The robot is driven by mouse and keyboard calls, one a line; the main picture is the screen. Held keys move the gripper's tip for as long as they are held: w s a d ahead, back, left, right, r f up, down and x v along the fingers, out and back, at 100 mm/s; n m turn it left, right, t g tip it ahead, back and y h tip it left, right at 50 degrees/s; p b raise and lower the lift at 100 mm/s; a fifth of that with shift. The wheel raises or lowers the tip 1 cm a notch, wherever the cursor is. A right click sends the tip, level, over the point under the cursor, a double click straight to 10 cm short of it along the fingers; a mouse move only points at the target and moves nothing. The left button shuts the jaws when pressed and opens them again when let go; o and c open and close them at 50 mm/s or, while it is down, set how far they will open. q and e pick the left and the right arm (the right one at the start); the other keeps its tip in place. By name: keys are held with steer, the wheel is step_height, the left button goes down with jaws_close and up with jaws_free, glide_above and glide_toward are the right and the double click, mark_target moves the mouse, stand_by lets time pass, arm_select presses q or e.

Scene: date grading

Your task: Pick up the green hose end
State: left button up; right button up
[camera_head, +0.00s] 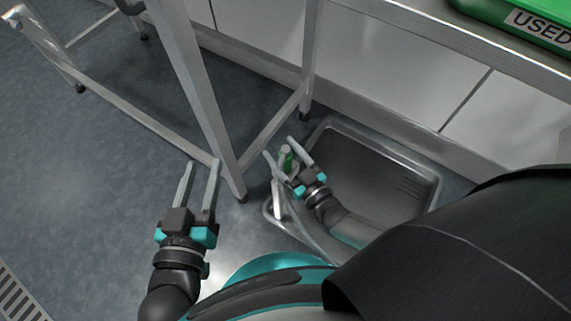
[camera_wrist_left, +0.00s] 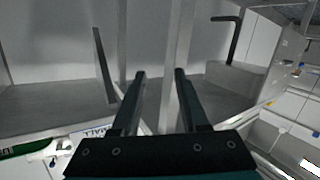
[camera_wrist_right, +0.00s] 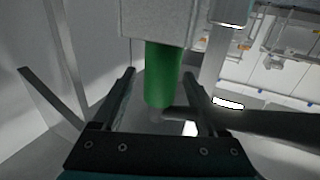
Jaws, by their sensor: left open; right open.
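In the right wrist view the green hose end (camera_wrist_right: 162,75) is an upright green cylinder below a pale grey block, between my open fingers. My right gripper (camera_head: 288,158) is open with its fingers on either side of it; I cannot tell whether they touch it. My left gripper (camera_head: 203,166) is open and empty, over the floor left of the sink.
The grey sink basin (camera_head: 425,200) lies right of my right gripper. A metal frame (camera_head: 205,100) with legs stands in front of both grippers. A counter edge and a green crate marked USED (camera_head: 520,22) are at the upper right.

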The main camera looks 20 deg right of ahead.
arm_select(q)
steer(key=shift+s+d+r+t, duration=0.25)
steer(key=shift+s+r+t, duration=0.15)
steer(key=shift+t, duration=0.2)
arm_select(e)
steer(key=shift+x, duration=1)
arm_select(q)
steer(key=shift+w, duration=0.1)
arm_select(e)
jaws_close()
